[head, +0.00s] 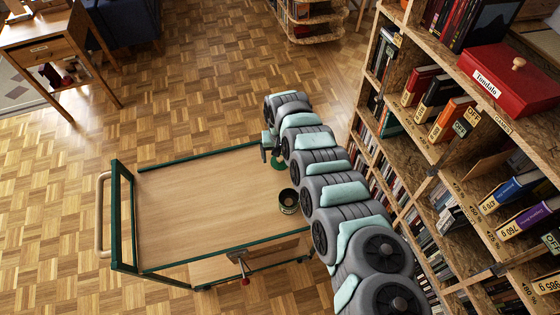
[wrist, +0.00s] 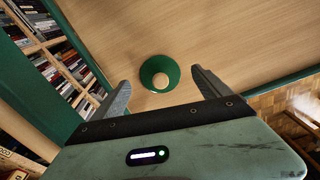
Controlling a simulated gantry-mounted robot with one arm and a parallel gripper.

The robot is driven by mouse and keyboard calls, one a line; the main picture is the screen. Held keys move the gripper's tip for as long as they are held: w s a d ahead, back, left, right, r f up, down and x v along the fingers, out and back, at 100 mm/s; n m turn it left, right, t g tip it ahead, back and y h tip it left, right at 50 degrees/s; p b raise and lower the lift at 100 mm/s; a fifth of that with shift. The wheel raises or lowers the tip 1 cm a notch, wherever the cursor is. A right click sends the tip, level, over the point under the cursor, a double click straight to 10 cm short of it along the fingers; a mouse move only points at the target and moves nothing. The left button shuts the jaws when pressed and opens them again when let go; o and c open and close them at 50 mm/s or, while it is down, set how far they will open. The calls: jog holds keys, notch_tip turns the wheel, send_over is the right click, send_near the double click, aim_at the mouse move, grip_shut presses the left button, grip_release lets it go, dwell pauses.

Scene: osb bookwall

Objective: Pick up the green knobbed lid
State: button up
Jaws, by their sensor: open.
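The green knobbed lid (wrist: 148,67) lies on the wooden top of the cart. Its round pale wooden knob (wrist: 161,81) faces up. My gripper (wrist: 160,76) is open and empty, and the lid shows between its two grey fingers in the wrist view. How high the fingers are above the lid I cannot tell. In the head view the lid (head: 280,162) shows just beside the end of my arm, partly hidden by it.
A small dark open pot (head: 288,201) stands on the cart top (head: 205,205), close to my arm. The cart has a green rim and a handle at left. A bookshelf (head: 445,160) with a red box (head: 510,78) rises at right. The cart's left half is clear.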

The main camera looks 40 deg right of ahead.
notch_tip(320, 180, down, 2)
jog(key=shift+r, duration=0.1)
jog(key=c, duration=1.4)
jog(key=shift+r, duration=0.1)
